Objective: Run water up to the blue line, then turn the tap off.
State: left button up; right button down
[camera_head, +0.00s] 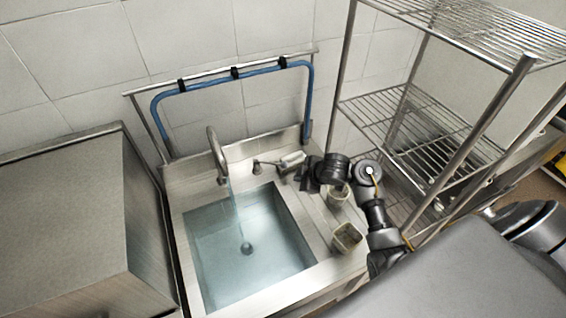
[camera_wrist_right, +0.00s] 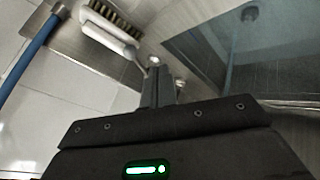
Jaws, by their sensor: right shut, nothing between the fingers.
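The metal tap (camera_head: 216,152) stands at the back of the sink, and a stream of water (camera_head: 233,200) falls from its spout. The sink basin (camera_head: 290,282) holds clear bluish water, with the drain (camera_head: 247,248) visible through it. I cannot make out a blue line on the basin walls. A small lever (camera_head: 258,165) sits on the ledge right of the tap. My right gripper (camera_head: 303,180) is shut and empty above the ledge, right of the lever; its fingers (camera_wrist_right: 157,88) also show in the wrist view. My left gripper is not in view.
A white brush (camera_head: 292,161) with bristles lies on the back ledge close to my right gripper. Two small containers (camera_head: 338,196) (camera_head: 347,237) stand right of the basin. A wire shelf (camera_head: 425,125) rises at right, a metal cabinet (camera_head: 65,215) at left. A blue hose (camera_head: 215,83) hangs behind.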

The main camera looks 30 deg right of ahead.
jog(key=b+x, duration=0.1)
jog(key=x, duration=0.7)
jog(key=shift+w+f, duration=0.15)
jog(key=shift+f, duration=0.25)
jog(key=w, duration=0.2)
jog(key=w+d+p, duration=0.1)
jog(key=shift+d+r, duration=0.15)
jog(key=shift+r, duration=0.2)
jog(key=shift+w+d, duration=0.2)
jog(key=shift+w, duration=0.15)
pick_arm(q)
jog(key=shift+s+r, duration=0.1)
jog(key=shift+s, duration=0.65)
